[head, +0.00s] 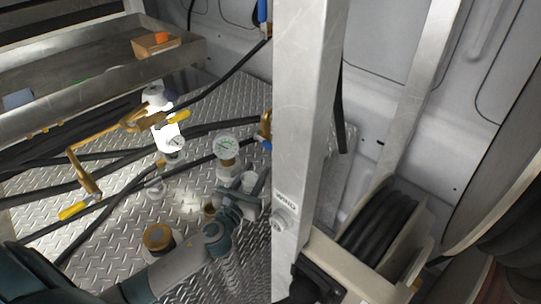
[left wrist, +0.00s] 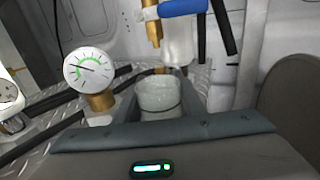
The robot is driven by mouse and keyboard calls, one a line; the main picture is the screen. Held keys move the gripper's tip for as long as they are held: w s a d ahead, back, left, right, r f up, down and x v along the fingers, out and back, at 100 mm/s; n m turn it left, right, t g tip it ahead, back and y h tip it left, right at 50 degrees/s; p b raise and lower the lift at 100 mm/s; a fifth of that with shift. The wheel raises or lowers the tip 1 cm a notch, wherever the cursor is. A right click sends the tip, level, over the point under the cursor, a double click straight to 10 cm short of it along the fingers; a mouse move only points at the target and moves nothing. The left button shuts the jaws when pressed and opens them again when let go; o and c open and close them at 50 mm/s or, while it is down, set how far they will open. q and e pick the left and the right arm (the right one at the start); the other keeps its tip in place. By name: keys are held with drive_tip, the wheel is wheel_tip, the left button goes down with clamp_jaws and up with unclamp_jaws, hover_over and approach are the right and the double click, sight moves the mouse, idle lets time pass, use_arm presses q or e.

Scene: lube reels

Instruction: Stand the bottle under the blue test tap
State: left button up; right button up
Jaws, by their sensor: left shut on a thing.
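My left gripper (head: 243,200) reaches in from the lower left and is shut on a pale, translucent bottle (head: 249,182), held upright near the light post. In the left wrist view the bottle (left wrist: 160,97) sits between the fingers; its lower part is hidden by the gripper. The blue test tap (left wrist: 184,8) has a blue handle and a brass spout, seen above and behind the bottle. From this view I cannot tell whether the spout is directly over it. My right gripper is not in view.
Brass pipework with yellow handles (head: 75,210) and black hoses cross the diamond-plate floor (head: 110,250). A metal post (head: 300,110) and hose reel (head: 385,240) are on the right.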

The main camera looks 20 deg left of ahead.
use_arm(q)
drive_tip(key=w+p, duration=0.1)
drive_tip(key=w, duration=1.1)
drive_tip(key=shift+w+a, duration=0.35)
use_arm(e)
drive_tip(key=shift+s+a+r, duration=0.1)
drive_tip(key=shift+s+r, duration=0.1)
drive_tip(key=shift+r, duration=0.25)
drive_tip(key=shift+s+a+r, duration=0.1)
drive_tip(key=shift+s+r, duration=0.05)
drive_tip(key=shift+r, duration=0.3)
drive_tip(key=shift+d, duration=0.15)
use_arm(q)
wheel_tip(320, 180, down, 3)
drive_tip(key=shift+r+b, duration=0.2)
drive_tip(key=shift+b, duration=0.1)
drive_tip(key=shift+f, duration=0.5)
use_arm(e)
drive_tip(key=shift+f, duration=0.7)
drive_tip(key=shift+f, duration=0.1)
